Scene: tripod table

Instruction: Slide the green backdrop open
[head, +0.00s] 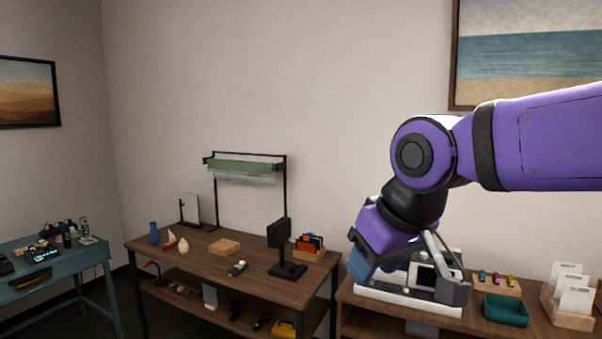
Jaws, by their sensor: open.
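The green backdrop (243,167) hangs as a short, bunched strip from the crossbar of a dark stand at the back of the brown wooden table. A pale translucent strip shows just under it. The stand's two uprights and the wall behind show below. My gripper (452,287) is at the right, over the neighbouring table and in front of a white device, well apart from the backdrop. It is open, and nothing shows between its fingers. Part of it is hidden by my purple arm.
The brown table (187,247) holds a blue vase (154,233), a wooden block (224,247), a black stand light (280,236) and an orange card box (309,247). A white device (400,291) and teal tray (505,311) are on the right table. A teal desk (60,266) stands left.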

